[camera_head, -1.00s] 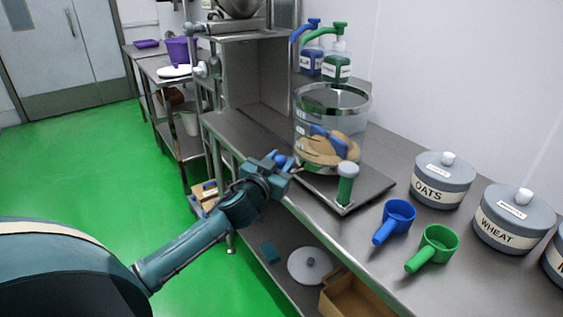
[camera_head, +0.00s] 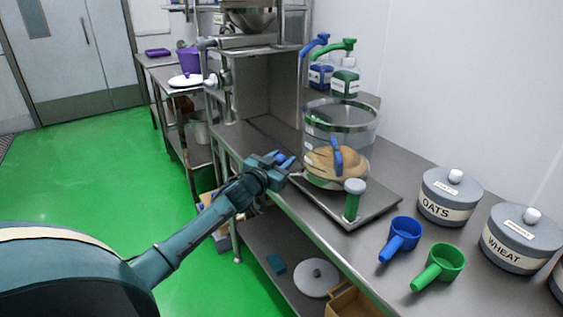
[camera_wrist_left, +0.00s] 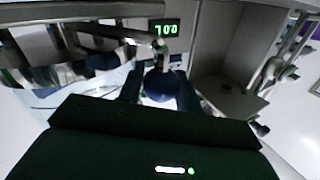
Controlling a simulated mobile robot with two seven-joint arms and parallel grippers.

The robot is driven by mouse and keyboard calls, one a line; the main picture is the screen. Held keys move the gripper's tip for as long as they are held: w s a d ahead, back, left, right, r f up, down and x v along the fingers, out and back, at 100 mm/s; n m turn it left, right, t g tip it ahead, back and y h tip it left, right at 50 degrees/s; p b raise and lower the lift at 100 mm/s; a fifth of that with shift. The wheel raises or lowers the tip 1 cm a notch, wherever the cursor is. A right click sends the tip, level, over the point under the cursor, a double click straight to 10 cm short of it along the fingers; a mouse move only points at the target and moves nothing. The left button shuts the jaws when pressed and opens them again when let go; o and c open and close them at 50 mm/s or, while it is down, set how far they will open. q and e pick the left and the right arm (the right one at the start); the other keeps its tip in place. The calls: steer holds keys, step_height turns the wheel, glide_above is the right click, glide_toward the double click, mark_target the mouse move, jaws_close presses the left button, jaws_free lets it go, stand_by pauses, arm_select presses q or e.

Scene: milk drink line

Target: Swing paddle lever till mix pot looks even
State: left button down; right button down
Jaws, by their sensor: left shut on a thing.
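The mix pot (camera_head: 316,125) is a clear cylinder with a metal rim, standing on a steel base plate (camera_head: 372,212). Tan mix (camera_head: 322,166) lies low in it, with some darker brown at its edges. A blue paddle (camera_head: 338,154) stands in the mix, seen nearly edge-on. My left gripper (camera_head: 285,164) is beside the pot's left side, at the counter edge. In the left wrist view its fingers close around the dark blue ball knob (camera_wrist_left: 160,86) of the paddle lever. The lever's rod is mostly hidden. My right gripper is out of view.
Blue (camera_head: 402,237) and green (camera_head: 440,265) scoops and OATS (camera_head: 447,195) and WHEAT (camera_head: 521,238) canisters sit to the right. Pump bottles (camera_head: 345,83) stand behind. A green-digit display (camera_wrist_left: 165,29) shows in the wrist view.

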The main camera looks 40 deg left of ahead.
arm_select(q)
steer(key=shift+a, duration=0.2)
steer(key=c, duration=1)
jaws_free()
steer(key=shift+d, duration=0.1)
steer(key=shift+s+f, duration=0.1)
steer(key=shift+s, duration=0.4)
steer(key=s, duration=0.8)
steer(key=s+d, duration=0.1)
steer(key=s, duration=0.3)
